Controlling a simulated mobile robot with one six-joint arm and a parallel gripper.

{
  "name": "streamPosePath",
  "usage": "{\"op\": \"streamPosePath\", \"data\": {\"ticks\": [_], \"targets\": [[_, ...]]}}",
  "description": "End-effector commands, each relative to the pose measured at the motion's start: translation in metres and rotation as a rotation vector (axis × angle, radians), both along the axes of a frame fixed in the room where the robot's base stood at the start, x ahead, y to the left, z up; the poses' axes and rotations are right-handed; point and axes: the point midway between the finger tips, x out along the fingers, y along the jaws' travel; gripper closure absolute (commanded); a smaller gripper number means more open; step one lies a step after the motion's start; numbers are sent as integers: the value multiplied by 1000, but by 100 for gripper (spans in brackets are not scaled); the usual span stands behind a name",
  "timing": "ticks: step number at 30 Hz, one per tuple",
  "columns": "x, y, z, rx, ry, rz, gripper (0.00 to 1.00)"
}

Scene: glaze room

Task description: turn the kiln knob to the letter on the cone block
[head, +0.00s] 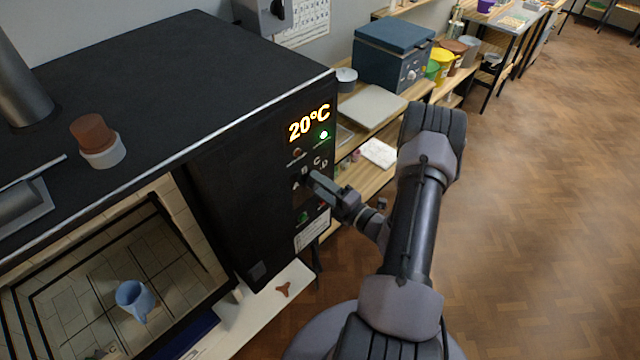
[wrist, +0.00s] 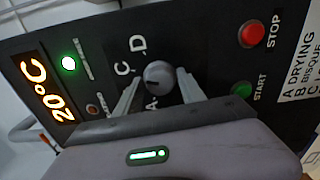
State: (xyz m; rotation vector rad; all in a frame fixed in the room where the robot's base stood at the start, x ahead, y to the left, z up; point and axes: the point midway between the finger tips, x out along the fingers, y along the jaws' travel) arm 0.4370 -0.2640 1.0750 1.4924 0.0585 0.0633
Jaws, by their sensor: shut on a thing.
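The kiln knob (wrist: 158,74) is a round grey dial on the kiln's black control panel, with letters A, C and D readable around it in the wrist view. The B spot is covered by a finger there. My gripper (wrist: 159,80) is shut on the knob, one finger on each side; in the head view my gripper (head: 316,180) reaches the panel and hides the knob. I cannot tell which letter the knob points to. A small dark piece that looks like the cone block (head: 104,352) lies at the bottom edge inside the kiln, partly cut off, with what looks like a C.
The panel has a 20°C display (head: 309,123), a lit green lamp (wrist: 68,63), a red STOP button (wrist: 251,33) and a green START button (wrist: 245,88). A blue mug (head: 135,300) stands inside the open kiln. Shelves (head: 372,185) run behind my arm; the floor at right is clear.

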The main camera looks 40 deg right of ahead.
Motion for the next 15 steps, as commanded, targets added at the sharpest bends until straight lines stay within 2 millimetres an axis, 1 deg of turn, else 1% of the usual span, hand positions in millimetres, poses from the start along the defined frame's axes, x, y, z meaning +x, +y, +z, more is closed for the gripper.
{"op": "streamPosePath", "data": {"ticks": [6,15], "targets": [[0,0,0,59,5,1,94],[0,0,0,79,6,1,94]]}}
